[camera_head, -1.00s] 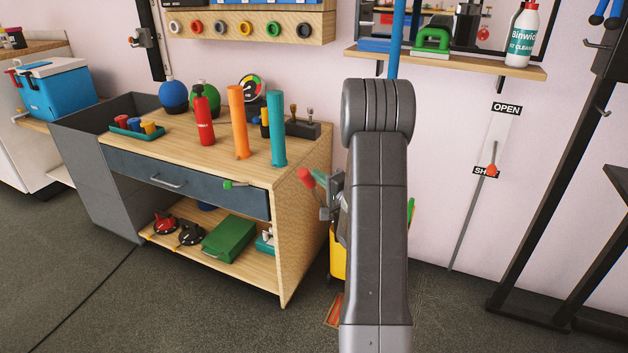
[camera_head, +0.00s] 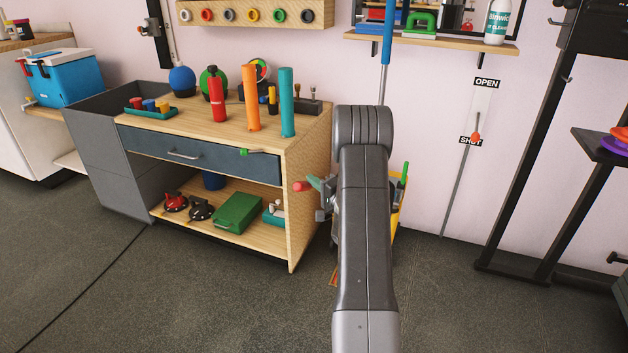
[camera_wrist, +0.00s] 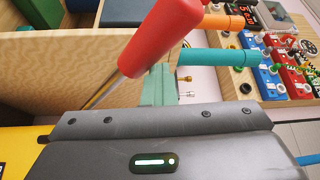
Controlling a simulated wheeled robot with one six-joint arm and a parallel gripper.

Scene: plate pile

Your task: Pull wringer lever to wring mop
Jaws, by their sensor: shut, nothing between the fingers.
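The wringer lever has a red grip (camera_head: 302,186) that sticks out left of my arm in the head view. In the wrist view the red grip (camera_wrist: 165,35) is large, on a thin rod slanting down to the left. My gripper (camera_head: 316,182) shows its teal fingertips right beside the grip; in the wrist view the fingers (camera_wrist: 158,87) are together and empty, close to the grip. Whether they touch it I cannot tell. The yellow bucket (camera_head: 396,218) is mostly hidden behind my arm. A blue pole (camera_head: 388,35), probably the mop handle, rises behind my arm; the mop head is hidden.
A wooden workbench (camera_head: 308,190) with a drawer and lower shelf stands close on the left. A black frame (camera_head: 518,170) stands at the right by the wall. A wall slider marked OPEN and SHUT (camera_head: 475,130) lies between. The floor in front is clear.

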